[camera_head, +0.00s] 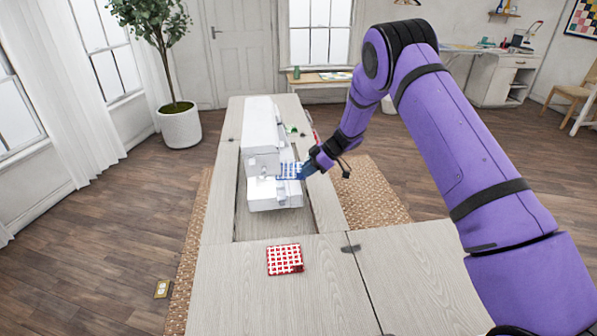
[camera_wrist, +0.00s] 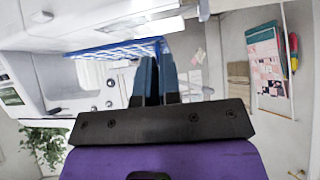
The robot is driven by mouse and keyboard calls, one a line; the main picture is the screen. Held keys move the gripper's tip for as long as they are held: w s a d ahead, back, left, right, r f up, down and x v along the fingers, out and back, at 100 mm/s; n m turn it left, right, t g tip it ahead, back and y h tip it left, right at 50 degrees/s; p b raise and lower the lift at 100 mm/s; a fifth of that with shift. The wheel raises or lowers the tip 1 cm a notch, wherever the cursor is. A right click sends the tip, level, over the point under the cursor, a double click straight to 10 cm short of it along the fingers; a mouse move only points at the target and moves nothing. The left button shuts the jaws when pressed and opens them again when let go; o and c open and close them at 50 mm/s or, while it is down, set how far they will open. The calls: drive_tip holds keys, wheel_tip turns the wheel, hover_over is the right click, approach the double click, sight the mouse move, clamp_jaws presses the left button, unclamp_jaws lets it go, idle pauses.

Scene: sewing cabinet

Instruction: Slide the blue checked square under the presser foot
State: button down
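The blue checked square (camera_head: 286,170) is at the right side of the white sewing machine (camera_head: 262,138), in the gap between its upper body and its lower bed (camera_head: 268,194). In the wrist view the square (camera_wrist: 112,49) looks like a thin, nearly edge-on strip running left from my fingertips. My gripper (camera_head: 304,172) comes in from the right, with its fingers close together on the square's near edge. In the wrist view the two blue-grey fingers (camera_wrist: 158,68) meet that edge and look shut on it. I cannot make out the presser foot, or whether the square is under it.
A red checked square (camera_head: 285,259) lies on the front of the wooden cabinet top (camera_head: 225,290). Small green items (camera_head: 293,130) lie beyond my gripper. The front of the cabinet top is mostly clear.

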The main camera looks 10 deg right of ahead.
sight(305, 178)
drive_tip(key=d, duration=0.1)
drive_tip(key=d+n+g, duration=0.1)
drive_tip(key=shift+d+f, duration=0.2)
drive_tip(key=shift+d, duration=0.1)
drive_tip(key=shift+a, duration=0.1)
drive_tip(key=x, duration=0.3)
drive_tip(key=shift+f, duration=0.45)
drive_tip(key=shift+a+f, duration=0.3)
drive_tip(key=shift+f, duration=0.35)
idle(0.8)
drive_tip(key=shift+a, duration=0.35)
idle(0.5)
drive_tip(key=shift+a, duration=0.75)
